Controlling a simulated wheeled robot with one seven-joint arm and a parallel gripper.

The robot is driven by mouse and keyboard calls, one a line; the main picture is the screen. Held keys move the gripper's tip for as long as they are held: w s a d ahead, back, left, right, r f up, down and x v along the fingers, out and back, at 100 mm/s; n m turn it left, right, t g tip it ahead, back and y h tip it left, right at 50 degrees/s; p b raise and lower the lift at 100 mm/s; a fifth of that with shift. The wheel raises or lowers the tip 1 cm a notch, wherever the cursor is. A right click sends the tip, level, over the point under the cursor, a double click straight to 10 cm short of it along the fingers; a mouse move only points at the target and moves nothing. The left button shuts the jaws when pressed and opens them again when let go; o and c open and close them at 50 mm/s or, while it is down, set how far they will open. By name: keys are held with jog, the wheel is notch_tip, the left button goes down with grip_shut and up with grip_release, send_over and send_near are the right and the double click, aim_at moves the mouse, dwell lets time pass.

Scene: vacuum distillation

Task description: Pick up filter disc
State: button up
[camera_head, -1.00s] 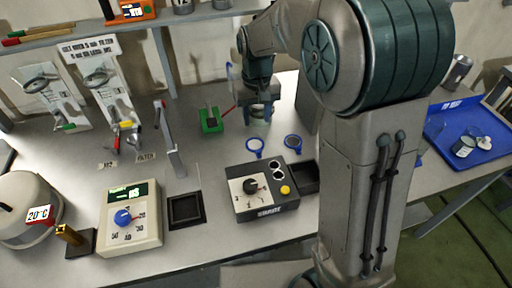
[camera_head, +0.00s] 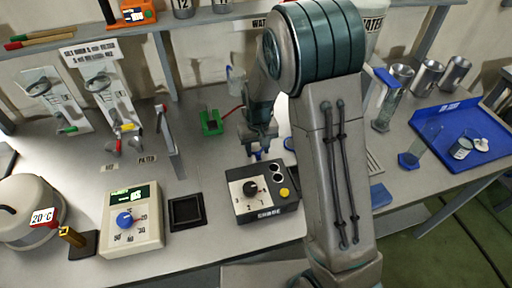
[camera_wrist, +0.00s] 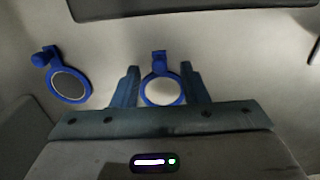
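Two filter discs with blue rims and small blue tabs lie on the bench. One filter disc (camera_wrist: 163,90), with a pale centre, shows between my fingers in the wrist view. The other filter disc (camera_wrist: 68,83), with a grey centre, lies to the left there, outside the fingers. In the head view, my gripper (camera_head: 258,152) points down behind the black-topped control box and hides most of the nearer disc. The other disc (camera_head: 289,143) is partly hidden by my arm. My gripper is open, with one finger on each side of the pale-centred disc.
The control box (camera_head: 262,190) with a dial stands just in front of my gripper. A green holder (camera_head: 211,122) is to its left. A blue tray (camera_head: 468,150) with small items is at the right, near several metal cups.

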jog(key=shift+f, duration=0.4)
grip_shut()
jog(key=shift+r, duration=0.1)
